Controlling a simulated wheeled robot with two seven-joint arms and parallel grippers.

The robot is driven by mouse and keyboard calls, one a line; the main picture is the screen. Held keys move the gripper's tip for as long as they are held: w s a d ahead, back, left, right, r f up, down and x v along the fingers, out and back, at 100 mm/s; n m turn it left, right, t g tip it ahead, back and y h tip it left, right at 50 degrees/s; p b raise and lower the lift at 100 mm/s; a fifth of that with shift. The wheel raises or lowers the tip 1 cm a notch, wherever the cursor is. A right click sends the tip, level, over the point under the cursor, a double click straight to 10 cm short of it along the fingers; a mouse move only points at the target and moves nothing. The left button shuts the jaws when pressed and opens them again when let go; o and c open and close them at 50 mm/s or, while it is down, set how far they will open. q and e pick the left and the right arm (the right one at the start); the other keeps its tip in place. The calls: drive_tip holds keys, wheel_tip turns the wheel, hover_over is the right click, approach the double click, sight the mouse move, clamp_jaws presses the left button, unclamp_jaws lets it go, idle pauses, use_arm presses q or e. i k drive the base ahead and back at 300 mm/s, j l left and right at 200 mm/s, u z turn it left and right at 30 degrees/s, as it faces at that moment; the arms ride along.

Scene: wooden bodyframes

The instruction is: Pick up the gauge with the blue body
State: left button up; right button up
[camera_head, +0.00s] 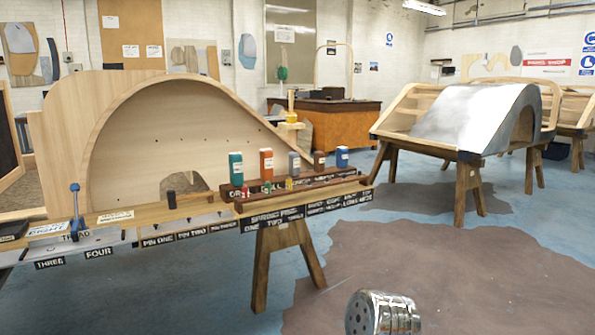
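The gauge with the blue body (342,157) is a small upright block with a pale mark on its front. It stands at the right end of a row of similar gauges on a dark wooden rack (312,189). To its left stand a brown gauge (319,160), a grey gauge (294,164), an orange gauge (266,163) and a teal gauge (235,169). The lower parts of the gauges are partly hidden by the rack.
The rack sits on a labelled wooden bench (150,214) with a trestle leg (260,270). A blue-handled clamp (76,208) stands at left. An arched wooden frame (95,130) rises behind. A shiny metal cylinder (381,313) is low in front. Open floor lies right.

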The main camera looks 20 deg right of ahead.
sight(342, 151)
drive_tip(key=i+l+u, duration=0.1)
drive_tip(key=l, duration=0.3)
drive_tip(key=i+l+u, duration=0.1)
drive_tip(key=l, duration=0.25)
drive_tip(key=i+l+u, duration=0.1)
drive_tip(key=i+l, duration=0.15)
drive_tip(key=l, duration=0.2)
drive_tip(key=i+l+u, duration=0.1)
drive_tip(key=l, duration=0.3)
drive_tip(key=i+l+u, duration=0.1)
drive_tip(key=l, duration=0.3)
drive_tip(key=i+l+u, duration=0.1)
drive_tip(key=l, duration=0.35)
